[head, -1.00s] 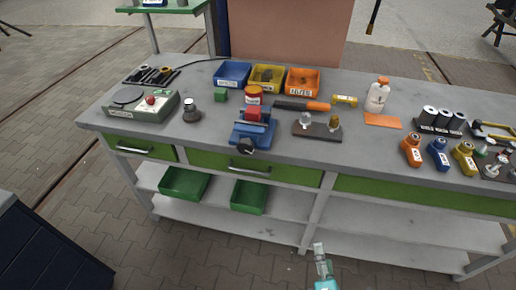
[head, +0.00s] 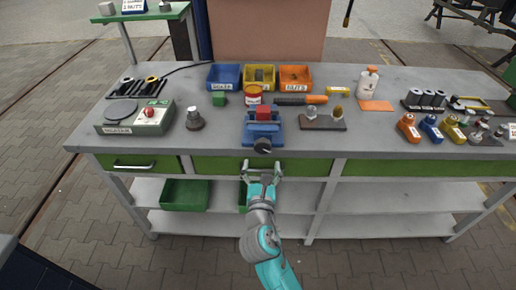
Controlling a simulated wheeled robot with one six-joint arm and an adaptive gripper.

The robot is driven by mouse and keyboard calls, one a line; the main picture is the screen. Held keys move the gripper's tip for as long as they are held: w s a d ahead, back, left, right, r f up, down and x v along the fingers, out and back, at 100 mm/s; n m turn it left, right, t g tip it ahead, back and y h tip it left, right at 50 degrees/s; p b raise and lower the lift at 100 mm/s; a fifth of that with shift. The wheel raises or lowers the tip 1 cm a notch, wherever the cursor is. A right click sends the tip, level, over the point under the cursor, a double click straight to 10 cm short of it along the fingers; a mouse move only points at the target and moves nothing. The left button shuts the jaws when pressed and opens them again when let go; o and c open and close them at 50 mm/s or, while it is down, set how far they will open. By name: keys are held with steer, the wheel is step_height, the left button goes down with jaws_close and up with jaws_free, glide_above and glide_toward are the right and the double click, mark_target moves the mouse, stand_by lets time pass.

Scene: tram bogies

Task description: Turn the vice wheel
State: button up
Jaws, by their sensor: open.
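The blue vice (head: 262,128) stands at the front edge of the grey bench, with a red block (head: 263,113) at its top. Its dark round wheel (head: 263,146) faces the front, just over the bench edge. My gripper (head: 262,164) is just below the wheel in the picture, in front of the green drawer. Its two fingers are spread and point toward the bench, with nothing seen between them. I cannot tell whether they touch the wheel.
Blue, yellow and orange bins (head: 295,78) stand behind. A dark holder (head: 323,122) is on the right. Green drawers (head: 228,166) lie below the bench top.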

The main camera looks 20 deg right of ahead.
mark_target(263, 149)
steer(key=x, duration=0.8)
steer(key=shift+s+d+f, duration=0.1)
steer(key=c, duration=1.2)
